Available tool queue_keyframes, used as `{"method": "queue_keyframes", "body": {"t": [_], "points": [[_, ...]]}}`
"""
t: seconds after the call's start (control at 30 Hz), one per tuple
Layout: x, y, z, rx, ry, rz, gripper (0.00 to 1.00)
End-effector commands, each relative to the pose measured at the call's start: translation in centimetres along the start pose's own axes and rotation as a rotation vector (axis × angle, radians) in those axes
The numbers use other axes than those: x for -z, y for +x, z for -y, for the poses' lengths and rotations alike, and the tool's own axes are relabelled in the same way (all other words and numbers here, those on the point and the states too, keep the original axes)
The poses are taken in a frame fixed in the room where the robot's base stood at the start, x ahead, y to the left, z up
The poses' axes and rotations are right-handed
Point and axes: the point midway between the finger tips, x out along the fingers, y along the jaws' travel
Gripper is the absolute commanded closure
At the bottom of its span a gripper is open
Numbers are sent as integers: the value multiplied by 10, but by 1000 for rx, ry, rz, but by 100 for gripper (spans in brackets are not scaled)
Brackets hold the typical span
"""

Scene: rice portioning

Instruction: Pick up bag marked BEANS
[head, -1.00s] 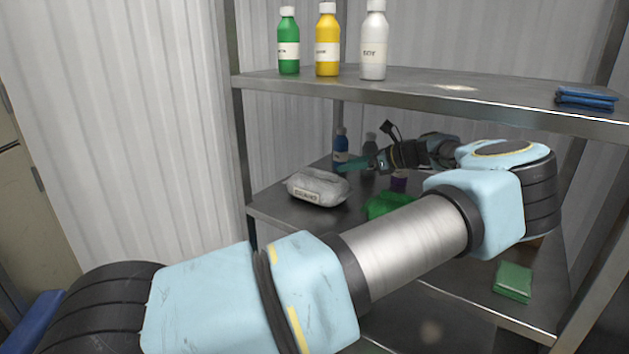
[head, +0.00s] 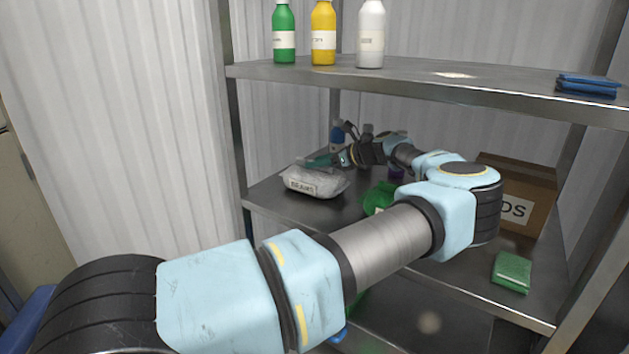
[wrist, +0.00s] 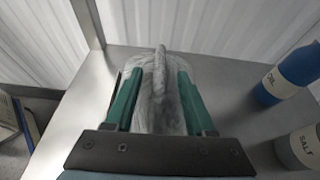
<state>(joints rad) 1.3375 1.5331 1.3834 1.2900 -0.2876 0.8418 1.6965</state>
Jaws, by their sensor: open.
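The clear-grey bag (head: 316,181) with a white label, which appears to read BEANS, lies on the middle shelf at its left end in the head view. In the wrist view the bag (wrist: 160,92) lies between the two green fingers of my gripper (wrist: 157,95), its raised seam running lengthwise between them. The fingers are open, one along each side of the bag; I cannot tell whether they touch it. In the head view my gripper (head: 322,160) reaches over the back of the bag from the right. The label is hidden in the wrist view.
A blue bottle (wrist: 290,75) and a grey bottle marked SALT (wrist: 302,148) stand right of the bag. A green item (head: 379,197), a cardboard box (head: 530,180) and a green packet (head: 511,271) are on the same shelf. The upper shelf (head: 430,80) overhangs my arm.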

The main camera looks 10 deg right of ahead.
Motion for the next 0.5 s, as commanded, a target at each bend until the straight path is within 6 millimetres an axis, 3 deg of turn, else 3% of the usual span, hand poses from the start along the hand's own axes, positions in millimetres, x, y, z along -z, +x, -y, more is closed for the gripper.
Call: {"method": "queue_keyframes", "body": {"t": [0.2,0.5], "points": [[0,0,0,1,0,0,47],[0,0,0,0,0,0,81]]}}
